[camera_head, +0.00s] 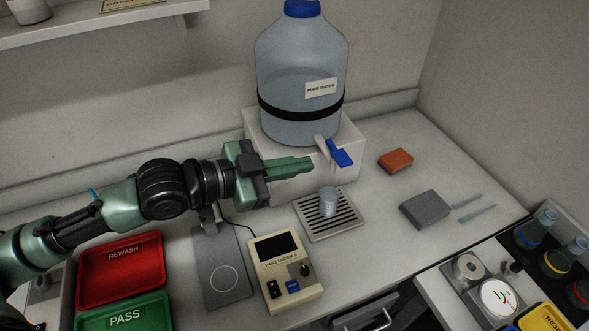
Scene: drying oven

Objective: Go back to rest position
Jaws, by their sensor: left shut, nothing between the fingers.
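My left gripper (309,165) comes in from the left at the end of its black and green arm. Its fingers are shut and empty, pointing right in front of the white stand (338,181) under the large water jug (300,75). The jug has a blue cap and a "PURE WATER" label. A blue tap lever (340,153) sits just right of the fingertips in the picture. A small clear cup (328,201) stands upright on the slotted drip tray (345,222), below the fingers. My right gripper does not show.
A meter with a dark screen (276,247) and a grey plate (222,268) stand below the arm. A red REWASH tray (121,269) and a green PASS tray (122,315) are at lower left. An orange block (395,160) and a grey block (425,209) lie right.

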